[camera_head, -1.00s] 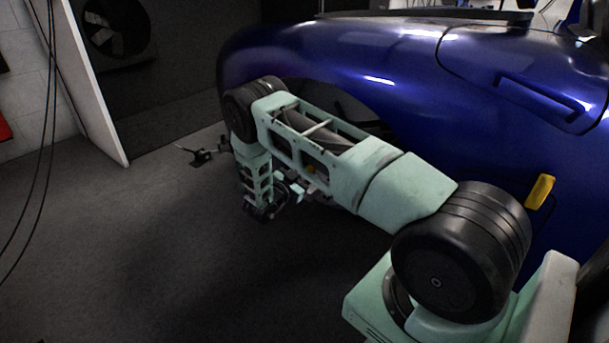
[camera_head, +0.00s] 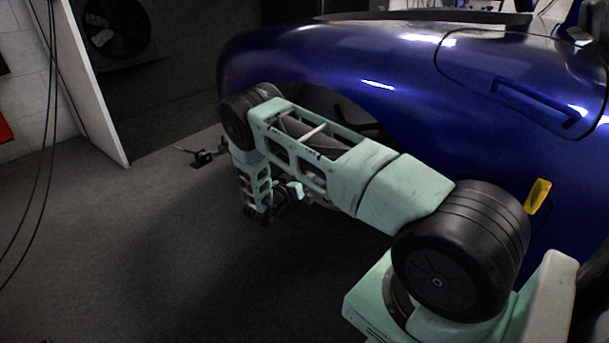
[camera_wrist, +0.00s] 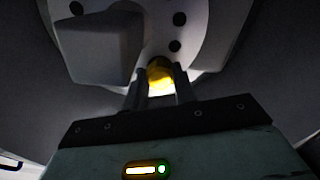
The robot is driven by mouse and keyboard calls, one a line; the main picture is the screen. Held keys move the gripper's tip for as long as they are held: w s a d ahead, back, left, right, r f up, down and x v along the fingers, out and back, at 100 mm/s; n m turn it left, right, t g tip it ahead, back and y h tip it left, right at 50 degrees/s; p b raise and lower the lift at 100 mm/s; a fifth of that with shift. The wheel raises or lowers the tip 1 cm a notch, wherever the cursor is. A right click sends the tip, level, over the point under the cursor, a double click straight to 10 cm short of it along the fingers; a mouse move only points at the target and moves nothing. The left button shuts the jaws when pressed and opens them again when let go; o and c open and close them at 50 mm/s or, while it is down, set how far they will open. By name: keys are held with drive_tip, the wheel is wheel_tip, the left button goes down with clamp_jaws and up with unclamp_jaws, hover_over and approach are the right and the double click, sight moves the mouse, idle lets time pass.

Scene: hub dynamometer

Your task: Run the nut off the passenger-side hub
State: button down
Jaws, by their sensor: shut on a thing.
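In the wrist view, the hub (camera_wrist: 198,22) is a pale round face with dark holes. A yellow nut (camera_wrist: 159,72) sits low on that face, brightly lit at its lower side. My gripper (camera_wrist: 161,82) reaches up from below, with one finger on each side of the nut, shut on it. Whether the nut is still threaded on a stud cannot be told. In the head view, my arm hides the hub and the nut, and my gripper cannot be made out clearly.
A blue car body (camera_head: 400,60) with an open wheel arch stands close behind my arm. A grey block (camera_wrist: 95,45) juts out beside the hub face at upper left. A small dark stand (camera_head: 202,157) is on the floor left of my arm. The floor (camera_head: 110,250) at front left is clear.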

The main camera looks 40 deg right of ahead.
drive_tip(key=n, duration=0.8)
drive_tip(key=n+p, duration=0.1)
drive_tip(key=n, duration=0.8)
drive_tip(key=shift+w+a, duration=0.15)
drive_tip(key=c, duration=1.3)
unclamp_jaws()
drive_tip(key=m, duration=0.8)
drive_tip(key=m+b, duration=0.1)
drive_tip(key=m, duration=0.7)
drive_tip(key=m+b, duration=0.1)
drive_tip(key=m, duration=0.7)
drive_tip(key=shift+s, duration=0.25)
